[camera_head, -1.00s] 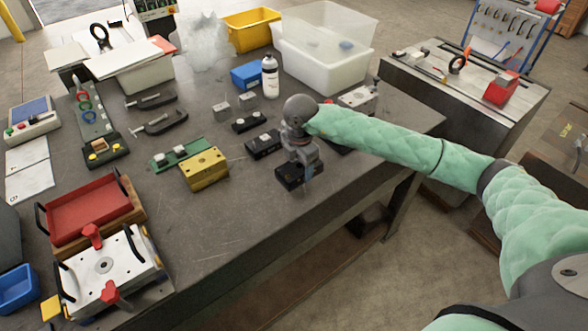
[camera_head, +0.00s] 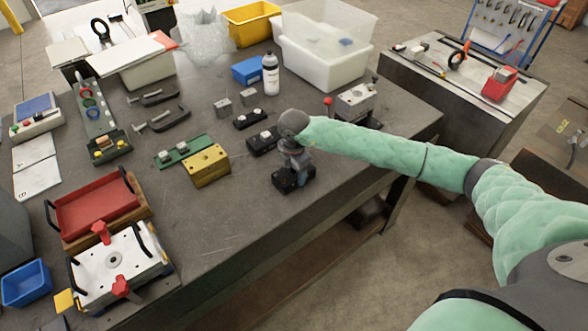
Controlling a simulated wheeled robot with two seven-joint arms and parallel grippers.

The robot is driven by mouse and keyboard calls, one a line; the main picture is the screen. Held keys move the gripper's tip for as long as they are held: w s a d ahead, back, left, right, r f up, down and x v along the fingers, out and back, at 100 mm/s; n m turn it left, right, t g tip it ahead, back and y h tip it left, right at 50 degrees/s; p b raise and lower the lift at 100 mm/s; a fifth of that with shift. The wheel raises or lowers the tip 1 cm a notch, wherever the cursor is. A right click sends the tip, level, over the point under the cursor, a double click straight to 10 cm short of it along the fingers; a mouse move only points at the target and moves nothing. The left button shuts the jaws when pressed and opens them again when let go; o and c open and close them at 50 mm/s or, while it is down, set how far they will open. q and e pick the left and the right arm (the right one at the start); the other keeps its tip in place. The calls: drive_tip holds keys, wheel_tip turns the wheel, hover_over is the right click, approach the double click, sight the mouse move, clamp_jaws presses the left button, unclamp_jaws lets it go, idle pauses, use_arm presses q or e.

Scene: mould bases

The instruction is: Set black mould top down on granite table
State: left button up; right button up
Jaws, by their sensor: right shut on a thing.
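The black mould top (camera_head: 288,182) is a dark block under my right gripper (camera_head: 293,165). The gripper points down and is shut on it. The block is at or just above the grey granite table (camera_head: 215,235), near its right front edge; I cannot tell whether it touches. My right arm comes in from the right and hides part of the table behind it. My left gripper is not in view.
A yellow block (camera_head: 206,166) stands left of the held block. Black blocks (camera_head: 262,140) lie behind it, and a metal block (camera_head: 355,101) stands farther back. A white plate fixture (camera_head: 118,265) and red tray (camera_head: 95,207) are at left. The table's front middle is clear.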

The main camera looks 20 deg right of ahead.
sight(294, 174)
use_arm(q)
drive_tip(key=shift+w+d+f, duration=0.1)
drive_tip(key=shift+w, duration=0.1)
use_arm(e)
drive_tip(key=o, duration=1.6)
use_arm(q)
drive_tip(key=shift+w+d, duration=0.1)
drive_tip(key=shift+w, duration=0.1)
use_arm(e)
drive_tip(key=shift+r, duration=0.1)
drive_tip(key=shift+r+b, duration=0.35)
drive_tip(key=shift+b, duration=0.1)
wheel_tip(294, 174, up, 4)
drive_tip(key=b, duration=0.2)
drive_tip(key=shift+r+b, duration=0.15)
drive_tip(key=shift+b, duration=0.2)
use_arm(q)
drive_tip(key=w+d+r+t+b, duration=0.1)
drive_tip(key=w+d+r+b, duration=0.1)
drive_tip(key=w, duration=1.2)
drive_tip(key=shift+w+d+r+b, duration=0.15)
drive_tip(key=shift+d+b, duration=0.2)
drive_tip(key=shift+b, duration=0.15)
use_arm(e)
wheel_tip(294, 174, up, 7)
